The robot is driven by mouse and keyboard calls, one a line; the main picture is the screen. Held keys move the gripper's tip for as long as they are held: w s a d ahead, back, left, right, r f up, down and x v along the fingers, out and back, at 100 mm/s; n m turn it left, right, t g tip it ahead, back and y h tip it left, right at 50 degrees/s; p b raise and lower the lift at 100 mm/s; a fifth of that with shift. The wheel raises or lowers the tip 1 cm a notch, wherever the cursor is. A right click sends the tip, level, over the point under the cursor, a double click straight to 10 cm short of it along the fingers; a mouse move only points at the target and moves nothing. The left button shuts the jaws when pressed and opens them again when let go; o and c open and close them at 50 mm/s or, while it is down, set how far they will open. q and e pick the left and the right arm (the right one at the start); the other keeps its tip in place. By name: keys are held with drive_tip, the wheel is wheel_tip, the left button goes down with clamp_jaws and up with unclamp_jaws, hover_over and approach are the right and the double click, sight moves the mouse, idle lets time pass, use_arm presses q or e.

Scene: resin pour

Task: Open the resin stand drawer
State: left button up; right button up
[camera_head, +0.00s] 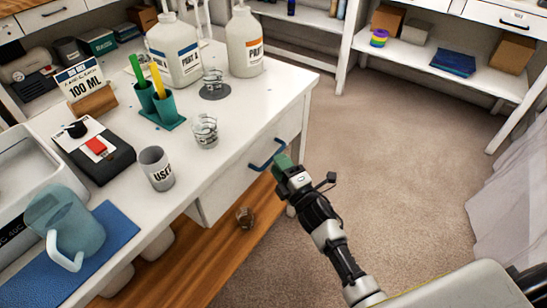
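The resin stand (233,120) is a white table on the left, with bottles and cups on top. Its drawer (232,185) has a white front below the tabletop's right edge and looks closed. The drawer's dark blue bar handle (264,159) is on that front. My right gripper (281,161) has green fingertips at the right end of the handle, touching or very near it. Its fingers are partly hidden by its own body, so I cannot tell whether they grip the bar. My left gripper is not in view.
Two bottles (245,50), a green holder (160,105), clear cups (205,131) and a grey cup (157,168) stand on the tabletop. A wooden lower shelf (215,258) holds a small brown object (245,217). Carpet (400,150) to the right is clear.

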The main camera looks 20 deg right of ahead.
drive_tip(key=shift+x, duration=1.8)
drive_tip(key=shift+f, duration=0.1)
clamp_jaws()
